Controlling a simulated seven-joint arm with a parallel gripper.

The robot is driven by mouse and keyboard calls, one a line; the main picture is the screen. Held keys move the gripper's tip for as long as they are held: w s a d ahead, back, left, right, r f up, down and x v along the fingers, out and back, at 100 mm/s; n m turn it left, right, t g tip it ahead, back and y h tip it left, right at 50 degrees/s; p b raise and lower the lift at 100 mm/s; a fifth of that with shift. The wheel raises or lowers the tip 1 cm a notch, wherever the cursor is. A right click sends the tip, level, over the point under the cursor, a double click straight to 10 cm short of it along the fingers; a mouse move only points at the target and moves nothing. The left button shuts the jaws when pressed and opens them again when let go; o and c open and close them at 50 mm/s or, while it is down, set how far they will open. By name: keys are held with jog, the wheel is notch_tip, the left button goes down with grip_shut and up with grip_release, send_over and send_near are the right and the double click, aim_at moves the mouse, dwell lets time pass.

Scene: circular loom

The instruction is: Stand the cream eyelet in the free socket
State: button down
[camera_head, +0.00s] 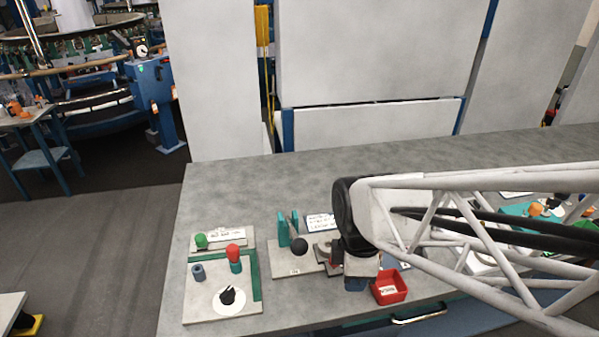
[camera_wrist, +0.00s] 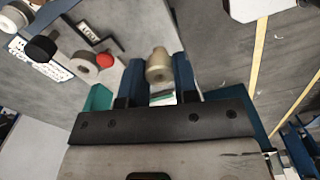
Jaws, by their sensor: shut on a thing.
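My gripper (camera_wrist: 158,75) is shut on the cream eyelet (camera_wrist: 158,66), which sits between the two blue fingers in the wrist view. In the head view my gripper (camera_head: 360,278) hangs over the bench beside a red box, and the eyelet is hidden there. A board (camera_head: 222,307) at the bench's left end carries a green piece (camera_head: 201,241), a red piece (camera_head: 233,251) on a teal base, and a short blue-grey cylinder (camera_head: 198,272). The cylinder looks like a socket with nothing standing in it, but its inside is too small to be sure.
The red box (camera_head: 389,287) stands just right of my gripper. A middle board (camera_head: 285,264) bears teal uprights (camera_head: 283,230) and a black ball (camera_head: 299,246). A white disc (camera_head: 229,302) with a black item lies on the left board. The bench behind the boards is clear.

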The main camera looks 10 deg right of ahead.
jog(key=w+d+r, duration=0.2)
jog(key=w+d, duration=1.5)
jog(key=w, duration=0.1)
jog(key=shift+d, duration=0.3)
jog(key=shift+f, duration=0.25)
jog(key=shift+f, duration=3.2)
jog(key=shift+f, duration=1.4)
jog(key=c, duration=0.8)
grip_release()
jog(key=shift+r, duration=0.1)
